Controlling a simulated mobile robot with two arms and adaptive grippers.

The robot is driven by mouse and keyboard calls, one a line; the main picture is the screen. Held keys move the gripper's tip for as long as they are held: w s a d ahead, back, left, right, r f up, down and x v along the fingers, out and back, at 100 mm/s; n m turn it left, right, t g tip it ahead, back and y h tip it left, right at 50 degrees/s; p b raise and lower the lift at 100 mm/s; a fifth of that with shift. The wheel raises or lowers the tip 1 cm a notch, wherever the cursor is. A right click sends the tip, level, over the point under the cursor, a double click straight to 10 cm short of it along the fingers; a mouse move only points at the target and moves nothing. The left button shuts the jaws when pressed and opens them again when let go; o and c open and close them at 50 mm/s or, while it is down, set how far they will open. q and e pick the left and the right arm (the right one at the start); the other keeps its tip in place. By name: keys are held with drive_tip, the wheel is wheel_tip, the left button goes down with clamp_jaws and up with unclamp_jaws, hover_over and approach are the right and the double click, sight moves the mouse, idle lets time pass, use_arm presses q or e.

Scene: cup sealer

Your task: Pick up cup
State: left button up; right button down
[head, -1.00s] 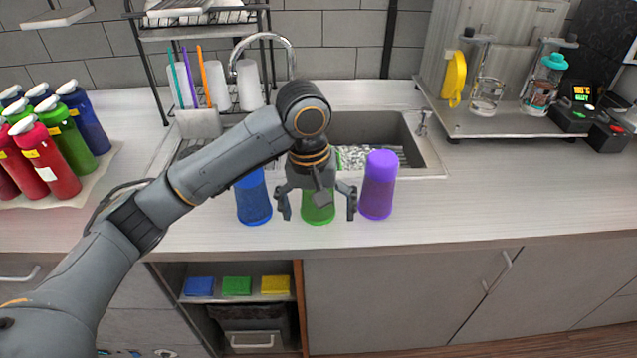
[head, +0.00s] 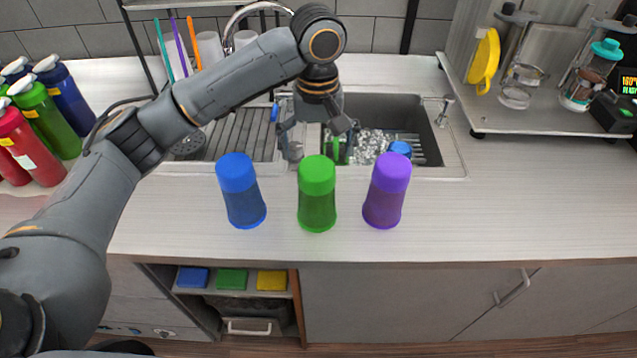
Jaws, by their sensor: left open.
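Three cups stand upside down in a row on the counter in front of the sink: a blue cup (head: 241,192), a green cup (head: 317,195) and a purple cup (head: 387,192). All are apart from each other. My left gripper (head: 319,152) points down with its fingers spread, just behind and above the green cup's top as seen here. It holds nothing. The green cup's body is fully in view, with no finger around it. My right gripper is not in view.
The sink (head: 432,138) is behind the cups, with small green and blue items in it. Soap bottles (head: 32,140) stand at the left. A metal shelf with a yellow item (head: 485,62) and jars is at the right. The counter (head: 530,205) right of the cups is clear.

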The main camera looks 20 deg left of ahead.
sight(317, 164)
use_arm(q)
wheel_tip(317, 164, down, 4)
drive_tip(key=shift+s+r+p, duration=0.1)
drive_tip(key=shift+s+p, duration=0.05)
drive_tip(key=shift+p, duration=0.15)
drive_tip(key=shift+f, duration=0.25)
drive_tip(key=f, duration=0.1)
drive_tip(key=f+p, duration=0.1)
drive_tip(key=p, duration=0.1)
drive_tip(key=shift+s+f, duration=0.25)
drive_tip(key=shift+f, duration=0.15)
wheel_tip(317, 164, down, 2)
drive_tip(key=shift+a+f, duration=0.1)
drive_tip(key=shift+f, duration=0.15)
drive_tip(key=c, duration=1.3)
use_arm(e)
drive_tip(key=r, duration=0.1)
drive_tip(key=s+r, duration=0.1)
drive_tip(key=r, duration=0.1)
